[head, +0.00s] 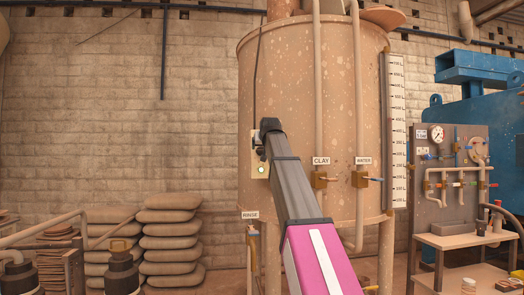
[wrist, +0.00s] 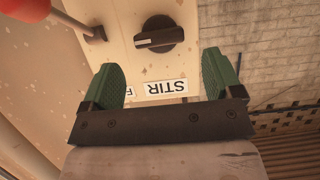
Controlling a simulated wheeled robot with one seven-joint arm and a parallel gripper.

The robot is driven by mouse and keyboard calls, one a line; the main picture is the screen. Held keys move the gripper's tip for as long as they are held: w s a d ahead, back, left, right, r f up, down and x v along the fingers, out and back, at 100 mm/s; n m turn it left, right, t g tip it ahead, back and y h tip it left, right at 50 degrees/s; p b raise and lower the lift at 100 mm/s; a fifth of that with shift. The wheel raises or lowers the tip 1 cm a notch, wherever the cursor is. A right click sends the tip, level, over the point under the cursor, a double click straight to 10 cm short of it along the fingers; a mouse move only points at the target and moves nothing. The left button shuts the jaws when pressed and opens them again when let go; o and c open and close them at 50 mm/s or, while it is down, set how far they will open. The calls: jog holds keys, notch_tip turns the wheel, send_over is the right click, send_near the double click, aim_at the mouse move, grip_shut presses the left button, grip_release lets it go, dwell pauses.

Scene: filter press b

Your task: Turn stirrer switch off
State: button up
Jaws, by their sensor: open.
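The stirrer switch is a black rotary knob (wrist: 160,34) on a cream switch box (wrist: 118,20) in the wrist view. A white STIR label (wrist: 165,88) shows upside down beside it. The knob lies just beyond the fingertips, and nothing is between the fingers. In the head view my arm hides part of the box.
The big tan tank (head: 300,95) fills the middle. CLAY (head: 321,161) and WATER (head: 363,161) valve labels are right of my arm. Stacked sacks (head: 170,245) stand at left.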

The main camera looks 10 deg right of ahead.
aim_at(262, 148)
jog(key=shift+x, duration=2.15)
jog(key=c, duration=0.9)
